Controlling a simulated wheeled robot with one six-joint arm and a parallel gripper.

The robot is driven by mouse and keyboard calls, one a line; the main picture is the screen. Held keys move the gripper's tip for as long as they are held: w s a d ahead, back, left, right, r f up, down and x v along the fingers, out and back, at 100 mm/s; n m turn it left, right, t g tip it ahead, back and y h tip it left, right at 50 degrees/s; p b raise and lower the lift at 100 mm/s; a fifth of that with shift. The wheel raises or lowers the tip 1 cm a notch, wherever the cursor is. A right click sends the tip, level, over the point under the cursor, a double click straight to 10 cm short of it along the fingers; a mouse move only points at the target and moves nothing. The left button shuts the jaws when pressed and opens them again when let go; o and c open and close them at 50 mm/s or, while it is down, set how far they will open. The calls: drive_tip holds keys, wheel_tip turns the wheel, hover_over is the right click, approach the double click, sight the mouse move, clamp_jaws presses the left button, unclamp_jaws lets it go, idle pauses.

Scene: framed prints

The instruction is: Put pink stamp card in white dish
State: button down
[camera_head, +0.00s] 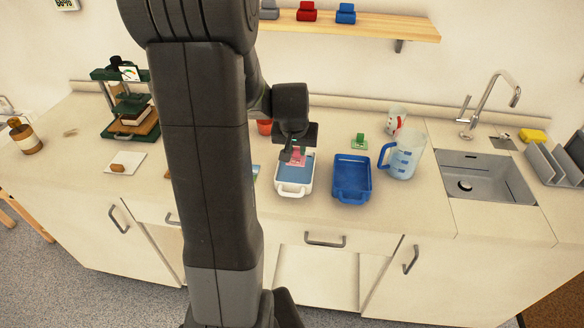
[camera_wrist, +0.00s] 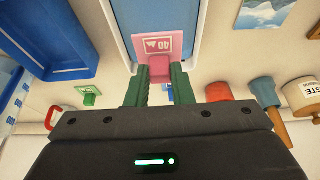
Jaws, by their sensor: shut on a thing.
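The pink stamp card (camera_wrist: 150,44) is in my gripper (camera_wrist: 157,88), held by a pink block between the green fingers in the wrist view. In the head view the pink card (camera_head: 297,157) shows below my gripper (camera_head: 294,153), over the white dish (camera_head: 293,192). The dish has a white rim, a handle at the front and a blue inside. The dish also shows behind the card in the wrist view (camera_wrist: 193,30). I cannot tell whether the card touches the dish.
A blue dish (camera_head: 352,178) stands right of the white one. A blue-handled jug (camera_head: 405,156) and a green card (camera_head: 359,142) are near it. A sink (camera_head: 482,177) is at the right. A green press (camera_head: 127,105) stands at the left. My arm hides part of the counter.

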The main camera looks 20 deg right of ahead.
sight(296, 160)
drive_tip(key=shift+f, duration=2.8)
drive_tip(key=shift+f, duration=0.15)
drive_tip(key=c, duration=1.3)
unclamp_jaws()
drive_tip(key=shift+s+a+r, duration=0.1)
drive_tip(key=shift+r, duration=0.55)
drive_tip(key=v, duration=1.1)
drive_tip(key=shift+s, duration=0.1)
